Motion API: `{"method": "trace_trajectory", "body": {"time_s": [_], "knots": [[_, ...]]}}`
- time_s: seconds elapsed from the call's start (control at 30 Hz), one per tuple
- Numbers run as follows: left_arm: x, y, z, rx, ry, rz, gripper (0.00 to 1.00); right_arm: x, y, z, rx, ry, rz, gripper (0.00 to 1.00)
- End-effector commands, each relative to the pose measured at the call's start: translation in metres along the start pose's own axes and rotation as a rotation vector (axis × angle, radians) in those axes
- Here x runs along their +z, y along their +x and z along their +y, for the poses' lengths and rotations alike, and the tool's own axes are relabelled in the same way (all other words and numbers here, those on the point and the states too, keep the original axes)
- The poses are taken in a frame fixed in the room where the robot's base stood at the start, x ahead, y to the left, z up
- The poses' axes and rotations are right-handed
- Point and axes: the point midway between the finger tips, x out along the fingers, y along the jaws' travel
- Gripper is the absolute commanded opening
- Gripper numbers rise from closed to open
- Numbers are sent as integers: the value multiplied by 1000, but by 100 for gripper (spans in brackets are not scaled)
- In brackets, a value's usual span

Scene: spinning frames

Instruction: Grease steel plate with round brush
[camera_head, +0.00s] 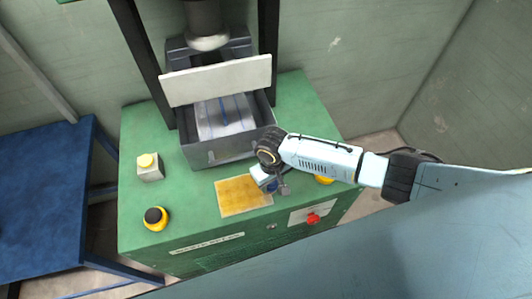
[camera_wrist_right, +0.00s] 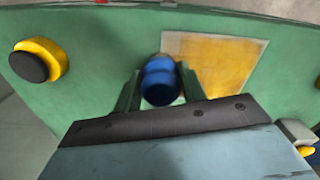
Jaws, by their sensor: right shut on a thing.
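My right gripper (camera_head: 270,182) is low over the front of the green press table. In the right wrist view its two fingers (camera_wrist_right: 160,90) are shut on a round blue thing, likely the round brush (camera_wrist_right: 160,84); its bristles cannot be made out. A flat yellow-orange sheet with a pale edge (camera_head: 240,197) lies on the table just left of the gripper; it also shows in the wrist view (camera_wrist_right: 215,62). A silvery metal plate with blue streaks (camera_head: 222,117), likely the steel plate, lies inside the dark press box. My left gripper is not in view.
The grey press box (camera_head: 215,153) has a raised pale panel (camera_head: 216,80) above it, between dark posts. A yellow-topped button box (camera_head: 149,167), a black-and-yellow button (camera_head: 155,217) and a red switch (camera_head: 313,218) are on the green table (camera_head: 190,215). A blue table (camera_head: 40,195) stands left.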

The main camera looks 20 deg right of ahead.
Motion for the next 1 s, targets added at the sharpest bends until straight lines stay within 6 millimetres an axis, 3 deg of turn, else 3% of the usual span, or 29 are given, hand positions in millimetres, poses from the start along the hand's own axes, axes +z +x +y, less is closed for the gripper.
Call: {"method": "trace_trajectory", "body": {"time_s": [0.33,0.6,1.0], "knots": [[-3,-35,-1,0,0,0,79,0,-32,0,-2,3,2,22],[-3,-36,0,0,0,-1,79,-4,-50,-5,-1,-13,2,22],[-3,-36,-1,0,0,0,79,-4,-51,-6,-1,-14,2,22]]}}
